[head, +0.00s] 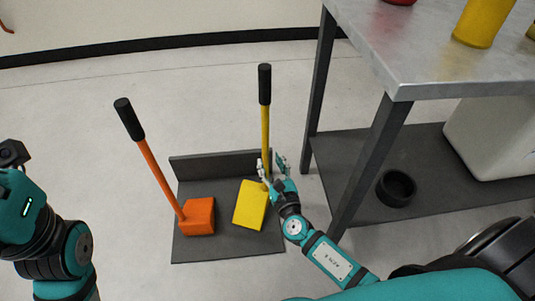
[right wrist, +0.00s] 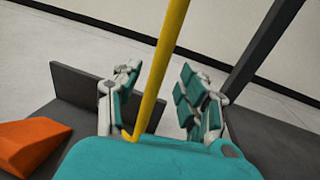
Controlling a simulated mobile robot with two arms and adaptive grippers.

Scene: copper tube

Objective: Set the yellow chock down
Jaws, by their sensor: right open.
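The yellow chock (head: 250,204) rests on a dark grey mat or stand (head: 225,245) on the floor. Its yellow handle (head: 265,135) rises nearly upright to a black grip. My right gripper (head: 272,168) is open just above the block, with the handle between its spread fingers. In the right wrist view the yellow handle (right wrist: 158,75) passes between the two fingers (right wrist: 157,95), apart from the right one; contact with the left is unclear. The block is hidden there. My left gripper is not clearly seen; only part of my left arm shows at the left edge.
An orange chock (head: 198,216) with a tilted, black-tipped handle stands left of the yellow one. A metal table (head: 430,60) with a dark lower shelf is at the right, its leg close to my right arm. A black bowl (head: 396,189) and a white bin (head: 495,135) sit on the shelf.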

